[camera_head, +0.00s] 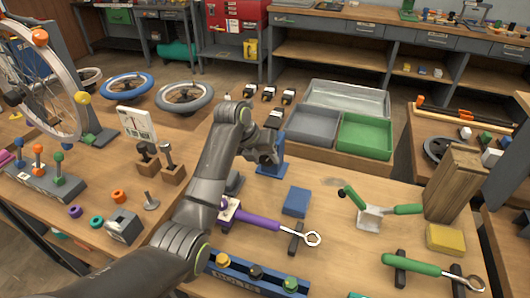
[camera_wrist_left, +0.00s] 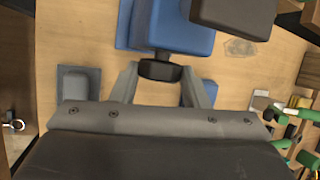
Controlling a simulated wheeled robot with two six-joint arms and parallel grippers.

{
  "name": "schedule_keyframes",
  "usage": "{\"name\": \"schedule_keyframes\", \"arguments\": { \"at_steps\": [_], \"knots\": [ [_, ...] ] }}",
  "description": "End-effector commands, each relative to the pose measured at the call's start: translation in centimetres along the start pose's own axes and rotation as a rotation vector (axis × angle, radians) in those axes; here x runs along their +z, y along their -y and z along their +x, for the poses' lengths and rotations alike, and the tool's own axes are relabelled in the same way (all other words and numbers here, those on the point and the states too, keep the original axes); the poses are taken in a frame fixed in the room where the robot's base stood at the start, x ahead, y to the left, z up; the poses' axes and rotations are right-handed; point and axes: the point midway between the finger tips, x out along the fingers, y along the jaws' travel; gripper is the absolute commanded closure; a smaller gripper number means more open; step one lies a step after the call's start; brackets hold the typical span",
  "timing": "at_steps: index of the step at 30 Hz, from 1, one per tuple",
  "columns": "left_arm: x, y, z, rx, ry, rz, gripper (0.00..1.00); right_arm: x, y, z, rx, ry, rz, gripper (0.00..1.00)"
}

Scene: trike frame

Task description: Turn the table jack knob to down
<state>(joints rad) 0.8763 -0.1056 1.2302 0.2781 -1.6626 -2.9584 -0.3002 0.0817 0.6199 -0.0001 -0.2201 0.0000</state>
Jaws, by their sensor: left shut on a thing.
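The table jack (camera_head: 274,158) is a blue body on a blue base, standing near the middle of the wooden table. It also shows at the top of the left wrist view (camera_wrist_left: 175,28). Its black knob (camera_wrist_left: 160,70) sticks out toward my left gripper (camera_head: 264,150). In the left wrist view, the fingers of my left gripper (camera_wrist_left: 160,84) stand on either side of the knob and are shut on it. In the head view my wrist and fingers hide the knob. Any mark for its turned position cannot be made out. My right gripper is not in view.
A blue block (camera_head: 296,201), a purple-handled tool (camera_head: 256,219) and a blue rack (camera_head: 255,275) lie on the near side. A grey tray (camera_head: 313,126) and a green tray (camera_head: 365,134) stand behind. A green-handled tool (camera_head: 370,213) and a wooden block (camera_head: 453,183) are to the right.

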Motion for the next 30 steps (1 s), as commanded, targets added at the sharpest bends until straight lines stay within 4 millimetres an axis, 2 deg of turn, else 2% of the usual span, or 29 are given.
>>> {"name": "schedule_keyframes", "arguments": {
  "at_steps": [1, 5, 15, 30],
  "knots": [
    [0.1, -0.3, -0.2, -0.031, -0.005, -0.018, 0.82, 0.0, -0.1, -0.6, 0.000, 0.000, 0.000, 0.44],
    [0.0, -0.5, 0.0, -0.122, -0.012, -0.056, 0.82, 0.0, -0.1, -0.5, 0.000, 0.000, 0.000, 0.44],
    [-0.1, -0.8, 0.3, -0.312, -0.027, -0.135, 0.82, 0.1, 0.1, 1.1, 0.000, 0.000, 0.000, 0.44],
    [0.0, -0.8, 0.1, -0.385, -0.033, -0.165, 0.82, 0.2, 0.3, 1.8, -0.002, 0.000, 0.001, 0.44]
  ]
}}
